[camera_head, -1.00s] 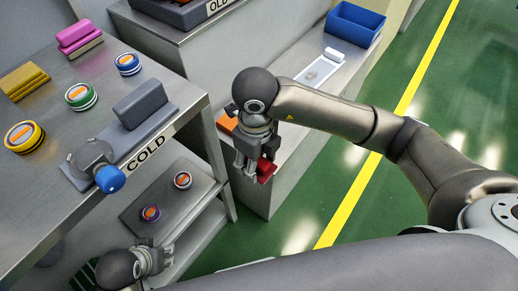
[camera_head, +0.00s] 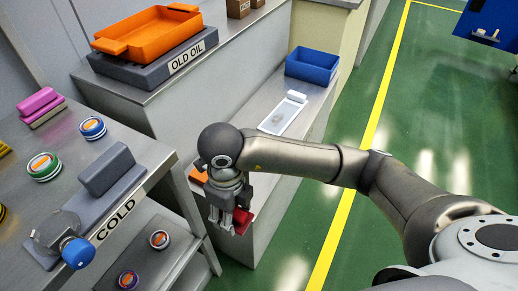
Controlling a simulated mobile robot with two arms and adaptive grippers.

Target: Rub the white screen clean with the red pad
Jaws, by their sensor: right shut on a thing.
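The white screen (camera_head: 291,108) lies flat on the low metal bench and has a greyish smudge (camera_head: 279,118) on it. The red pad (camera_head: 241,221) is between the fingers of my right gripper (camera_head: 232,222), which is shut on it. This gripper points down near the front end of the bench, well short of the screen. The fingers hide part of the pad. My left gripper is not in view.
A white block (camera_head: 296,97) lies at the screen's far end, with a blue bin (camera_head: 312,65) beyond it. An orange piece (camera_head: 198,177) is beside my right wrist. An orange tray (camera_head: 150,33) sits behind.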

